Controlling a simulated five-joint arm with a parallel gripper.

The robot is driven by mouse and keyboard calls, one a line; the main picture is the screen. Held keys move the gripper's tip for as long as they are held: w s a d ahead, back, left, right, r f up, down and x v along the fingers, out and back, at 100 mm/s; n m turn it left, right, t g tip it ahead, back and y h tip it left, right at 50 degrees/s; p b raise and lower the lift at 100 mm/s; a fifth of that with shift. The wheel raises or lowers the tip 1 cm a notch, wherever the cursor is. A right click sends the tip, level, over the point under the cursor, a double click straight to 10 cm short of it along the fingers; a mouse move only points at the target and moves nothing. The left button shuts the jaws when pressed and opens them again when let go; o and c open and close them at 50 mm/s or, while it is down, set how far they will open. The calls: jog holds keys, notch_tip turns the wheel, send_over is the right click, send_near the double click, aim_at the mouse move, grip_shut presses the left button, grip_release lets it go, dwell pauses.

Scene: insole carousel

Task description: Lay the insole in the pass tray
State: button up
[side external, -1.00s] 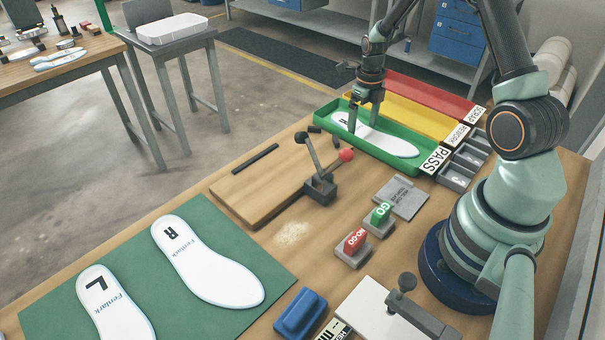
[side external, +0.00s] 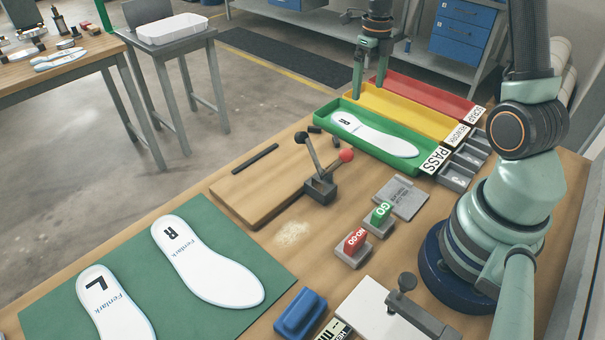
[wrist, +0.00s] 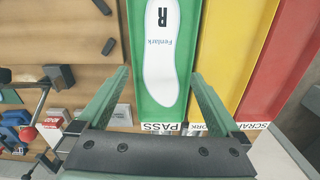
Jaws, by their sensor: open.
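The white insole marked R (side external: 375,135) lies flat inside the green pass tray (side external: 405,173). In the wrist view the insole (wrist: 160,60) lies lengthwise in the green tray (wrist: 187,60), with its R and brand print facing up.
The yellow rework tray (side external: 430,122) and red scrap tray (side external: 440,97) stand beside the pass tray. A clamp with a red knob (side external: 346,156) stands in front. Two more insoles lie on a green mat (side external: 190,300) at the front left.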

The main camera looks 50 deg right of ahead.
jog(key=s+a+r+m+t, duration=0.2)
jog(key=s+a+r+m, duration=0.2)
jog(key=a+m, duration=0.6)
jog(key=s+a+r+m+t, duration=0.3)
jog(key=s+a+r+m, duration=0.2)
jog(key=m, duration=2)
jog(key=a+r, duration=0.3)
jog(key=a, duration=0.2)
jog(key=shift+s+r+t, duration=0.15)
jog(key=shift+s+t, duration=0.05)
jog(key=shift+t, duration=0.1)
